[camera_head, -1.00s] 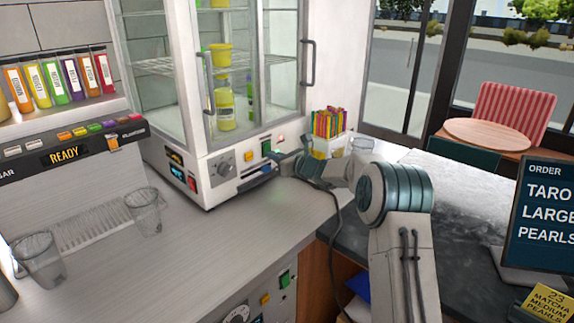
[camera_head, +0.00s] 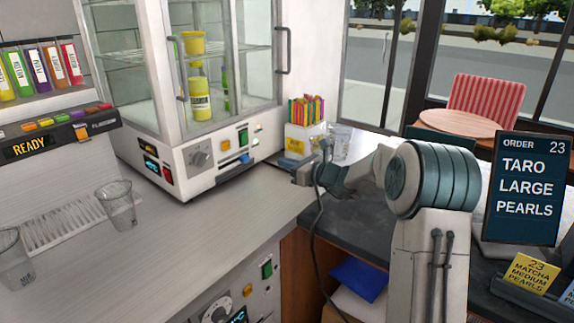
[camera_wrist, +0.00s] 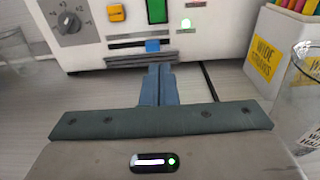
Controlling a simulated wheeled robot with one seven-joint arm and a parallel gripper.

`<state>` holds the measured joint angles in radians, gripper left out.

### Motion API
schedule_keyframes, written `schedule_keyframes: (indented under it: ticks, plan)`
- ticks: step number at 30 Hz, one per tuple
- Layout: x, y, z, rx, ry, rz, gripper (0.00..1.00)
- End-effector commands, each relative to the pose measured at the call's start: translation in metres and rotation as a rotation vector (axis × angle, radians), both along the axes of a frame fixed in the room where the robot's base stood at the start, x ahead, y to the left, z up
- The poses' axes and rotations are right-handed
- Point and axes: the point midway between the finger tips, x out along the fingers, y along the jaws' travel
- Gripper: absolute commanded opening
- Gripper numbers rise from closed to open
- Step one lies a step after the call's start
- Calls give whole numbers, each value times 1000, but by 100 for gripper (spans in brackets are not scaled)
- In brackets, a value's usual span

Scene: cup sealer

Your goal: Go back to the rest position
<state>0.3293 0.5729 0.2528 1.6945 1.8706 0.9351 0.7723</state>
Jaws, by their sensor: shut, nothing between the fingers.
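My gripper (camera_wrist: 157,86) shows in the wrist view with its two blue-grey fingers shut together and nothing between them. It points toward the front panel of the white glass-doored cabinet (camera_head: 207,160), and from this view I cannot tell the exact gap. The panel also shows in the wrist view (camera_wrist: 224,42), with a dial, a green square, an orange button and a small blue part just beyond the fingertips. In the head view my bent arm is over the right part of the counter; the fingers are hard to make out there.
A white box of colourful straws (camera_head: 305,137) stands right of the cabinet, with clear cups (camera_head: 340,142) beside it. Two clear cups stand at left, one near the drip grate (camera_head: 75,222). An order screen (camera_head: 525,188) and a yellow card (camera_head: 533,271) are at right. The middle counter is clear.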

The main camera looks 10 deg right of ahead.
Motion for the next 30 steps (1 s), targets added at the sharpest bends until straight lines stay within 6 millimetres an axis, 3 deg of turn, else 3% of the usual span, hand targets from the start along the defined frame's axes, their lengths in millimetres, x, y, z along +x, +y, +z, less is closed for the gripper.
schedule_keyframes:
  ticks: [8, 11, 15, 20, 26, 30]
  plan:
    - [0, 1, 0, -3, -1, 2, 0]
    - [-26, 18, 7, -127, -40, 79, 0]
    - [-85, 45, 12, -405, -131, 255, 0]
    - [-161, 57, 8, -742, -255, 482, 0]
    - [-253, 44, -3, -1127, -414, 777, 0]
    - [-312, 20, -11, -1375, -525, 994, 0]
